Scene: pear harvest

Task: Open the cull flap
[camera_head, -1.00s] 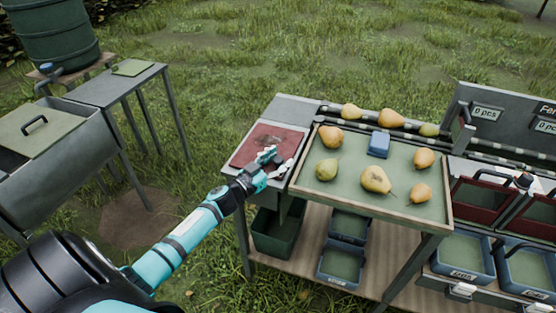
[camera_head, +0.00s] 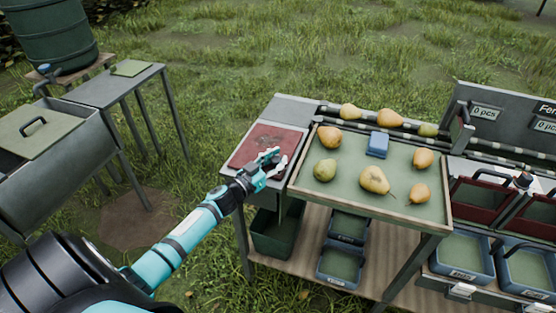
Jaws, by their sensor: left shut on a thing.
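The cull flap (camera_head: 262,143) is a dark red panel set in the grey table, left of the pear tray. It looks flat and closed. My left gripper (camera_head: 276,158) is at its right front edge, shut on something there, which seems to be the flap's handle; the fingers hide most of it. My right gripper is not in view.
A wooden-rimmed tray (camera_head: 330,199) with several pears and a blue block (camera_head: 377,144) stands right of the flap. Dark green (camera_head: 275,238) and blue bins (camera_head: 340,267) sit on the shelf below. A metal sink (camera_head: 57,160) stands at the left.

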